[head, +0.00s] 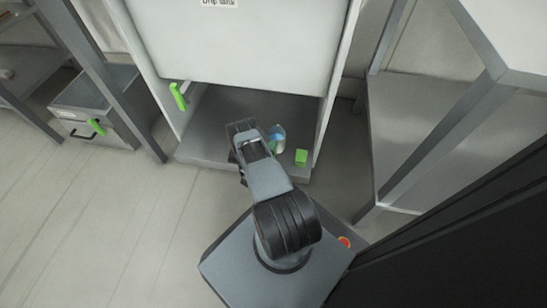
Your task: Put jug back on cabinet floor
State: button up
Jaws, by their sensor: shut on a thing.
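The jug (278,136) looks clear with a bluish part and shows just right of my arm's end, at the open lower part of the cabinet. My gripper (264,143) reaches into this opening and is shut on the jug. My own wrist hides the jug's left side and most of the fingers. The cabinet floor (225,110) is a grey panel below the white front. From this view I cannot tell whether the jug touches the floor or hangs just above it.
A green block (301,157) sits at the floor's front edge, right of the jug. A green handle (179,95) is at the cabinet's left side. A grey bin (95,105) stands under a rack at left. A metal shelf (410,120) stands at right.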

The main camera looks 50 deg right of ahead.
jog(key=shift+d+f, duration=0.2)
jog(key=shift+d, duration=0.05)
jog(key=shift+w+d+f+b, duration=0.15)
jog(key=shift+f+b, duration=0.4)
jog(key=shift+f, duration=0.35)
jog(key=shift+s+d+f+b, duration=0.15)
jog(key=shift+f+b, duration=0.4)
jog(key=shift+f, duration=0.35)
jog(key=shift+w+f, duration=0.1)
jog(key=shift+f, duration=0.1)
jog(key=o, duration=1)
